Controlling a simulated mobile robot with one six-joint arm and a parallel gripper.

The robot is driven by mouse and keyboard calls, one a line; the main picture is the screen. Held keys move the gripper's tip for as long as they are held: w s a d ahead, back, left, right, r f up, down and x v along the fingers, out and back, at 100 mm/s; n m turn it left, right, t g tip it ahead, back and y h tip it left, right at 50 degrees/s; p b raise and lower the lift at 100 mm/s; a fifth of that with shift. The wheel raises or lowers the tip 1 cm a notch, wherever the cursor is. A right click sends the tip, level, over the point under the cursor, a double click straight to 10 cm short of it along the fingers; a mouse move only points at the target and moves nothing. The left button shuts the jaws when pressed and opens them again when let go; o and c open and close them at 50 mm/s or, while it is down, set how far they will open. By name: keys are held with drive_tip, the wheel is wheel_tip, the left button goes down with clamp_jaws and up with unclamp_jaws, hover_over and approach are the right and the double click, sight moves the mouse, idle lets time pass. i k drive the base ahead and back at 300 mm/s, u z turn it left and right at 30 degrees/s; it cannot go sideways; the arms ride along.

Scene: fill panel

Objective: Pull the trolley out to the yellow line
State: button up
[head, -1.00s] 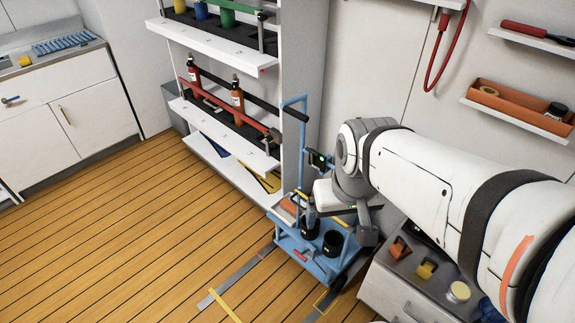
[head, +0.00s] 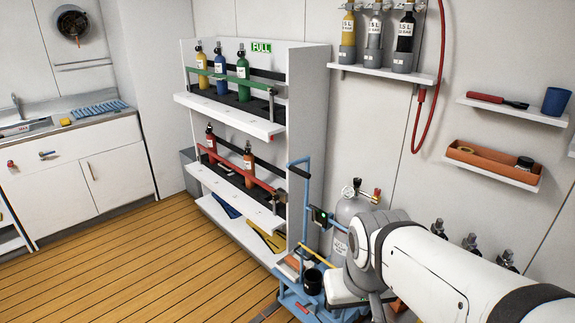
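The blue trolley (head: 292,293) stands at the right end of the white shelf rack, partly cut off by the bottom edge. Its upright blue handle frame (head: 308,190) has a black grip at the top. A dark box with a green light (head: 320,215) shows beside the handle frame. My arm comes in from the right, and its wrist is over the right part of the trolley. My gripper's fingers are hidden or below the frame, so I cannot see whether they touch anything. The yellow line is not visible now.
The shelf rack (head: 230,115) holds several bottles and stands left of the trolley. A large grey gas cylinder (head: 353,212) stands behind my wrist. White cabinets (head: 85,180) are at the left. The wooden floor (head: 150,265) in front of the rack is clear.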

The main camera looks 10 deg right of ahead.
sight(309, 289)
drive_tip(key=z, duration=0.15)
drive_tip(key=i, duration=1.05)
drive_tip(key=z, duration=0.35)
